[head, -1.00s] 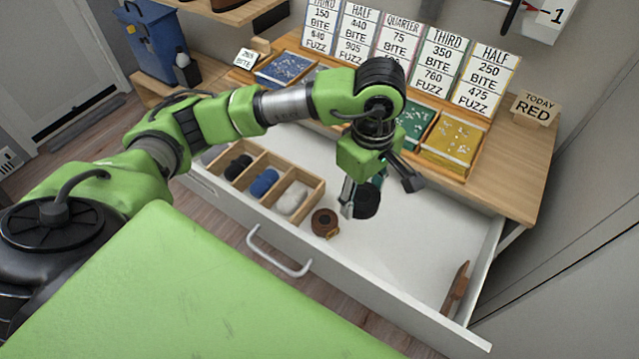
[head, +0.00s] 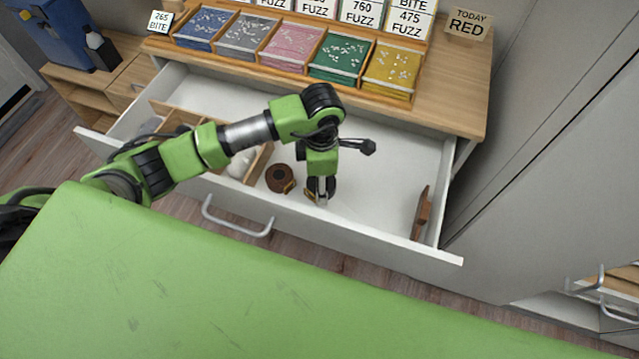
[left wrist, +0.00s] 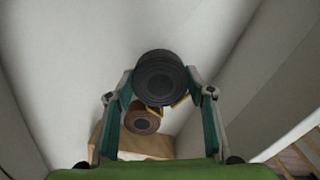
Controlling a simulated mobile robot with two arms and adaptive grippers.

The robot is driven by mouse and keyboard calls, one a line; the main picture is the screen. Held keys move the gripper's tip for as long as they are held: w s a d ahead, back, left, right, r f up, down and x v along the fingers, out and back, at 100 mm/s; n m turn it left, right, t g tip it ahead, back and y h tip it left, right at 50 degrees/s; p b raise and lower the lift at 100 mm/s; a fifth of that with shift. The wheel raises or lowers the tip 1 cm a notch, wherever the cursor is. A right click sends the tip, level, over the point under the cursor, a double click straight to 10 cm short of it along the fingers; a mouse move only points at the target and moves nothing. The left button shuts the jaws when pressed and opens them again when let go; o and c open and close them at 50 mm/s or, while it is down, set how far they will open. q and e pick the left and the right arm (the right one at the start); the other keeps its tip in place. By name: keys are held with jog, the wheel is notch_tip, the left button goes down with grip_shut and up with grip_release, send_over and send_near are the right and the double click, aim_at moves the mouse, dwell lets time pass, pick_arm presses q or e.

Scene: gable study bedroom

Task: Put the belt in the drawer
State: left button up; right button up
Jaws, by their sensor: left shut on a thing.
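My left gripper (head: 320,192) is low inside the open white drawer (head: 375,205). It is shut on a rolled black belt (left wrist: 160,76), which sits between the two fingertips in the left wrist view. In the head view the fingers mostly hide this belt. I cannot tell whether the belt touches the drawer floor. A rolled brown belt (head: 280,178) with a gold buckle lies on the drawer floor just left of the gripper. It also shows beyond the black roll in the left wrist view (left wrist: 141,122). My right gripper is not in view.
A wooden divider box (head: 262,160) with rolled items fills the drawer's left part, partly behind my arm. A brown object (head: 421,212) lies near its right end. The wooden top (head: 455,85) holds coloured card stacks.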

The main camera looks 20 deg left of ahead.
pick_arm(q)
notch_tip(320, 180, down, 3)
jog(key=shift+r, duration=0.1)
jog(key=o, duration=1.2)
jog(key=shift+r, duration=0.15)
notch_tip(320, 180, up, 12)
jog(key=shift+f+b, duration=0.1)
jog(key=shift+b, duration=0.6)
